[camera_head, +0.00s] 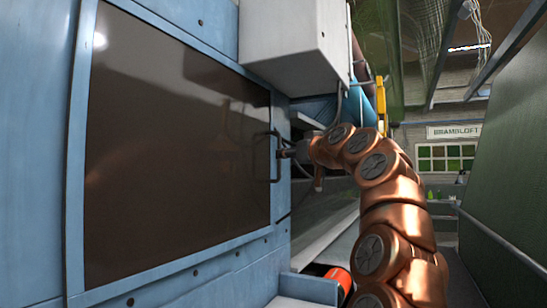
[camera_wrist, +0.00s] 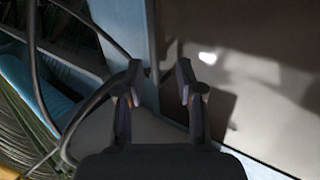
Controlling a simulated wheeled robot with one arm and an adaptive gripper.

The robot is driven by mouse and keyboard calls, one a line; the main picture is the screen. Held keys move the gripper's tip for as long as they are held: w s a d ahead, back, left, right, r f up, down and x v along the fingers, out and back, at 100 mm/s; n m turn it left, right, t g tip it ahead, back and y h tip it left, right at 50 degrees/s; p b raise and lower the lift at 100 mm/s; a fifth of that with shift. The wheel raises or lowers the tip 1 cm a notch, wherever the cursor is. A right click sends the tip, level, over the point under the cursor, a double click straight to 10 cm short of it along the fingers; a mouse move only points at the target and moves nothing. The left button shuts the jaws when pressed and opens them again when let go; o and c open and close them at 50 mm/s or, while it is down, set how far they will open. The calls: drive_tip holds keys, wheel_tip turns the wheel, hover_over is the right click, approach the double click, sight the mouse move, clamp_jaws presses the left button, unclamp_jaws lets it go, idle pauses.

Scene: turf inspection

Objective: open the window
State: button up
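The window is a large dark brown pane (camera_head: 175,140) set in a light blue frame, filling the left of the head view. It looks closed. A thin dark bracket-shaped handle (camera_head: 267,157) stands upright at its right edge. My gripper (camera_head: 284,152) is right beside this handle, at the end of my copper arm. In the wrist view the two dark fingers of my gripper (camera_wrist: 159,72) are apart, in front of the blue frame edge (camera_wrist: 122,22) and the pane (camera_wrist: 260,65). I cannot tell whether the fingers touch the handle or straddle it.
A grey box (camera_head: 292,45) juts out above the handle. A dark green wall (camera_head: 510,170) stands close on the right. A red-orange cylinder (camera_head: 338,278) lies low near my arm. Dark cables (camera_wrist: 37,75) loop at the left of the wrist view. The space before the pane is clear.

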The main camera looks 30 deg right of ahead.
drive_tip(key=p, duration=0.4)
hover_over(279, 176)
drive_tip(key=shift+w+d, duration=0.15)
drive_tip(key=shift+d, duration=0.05)
clamp_jaws()
idle(0.6)
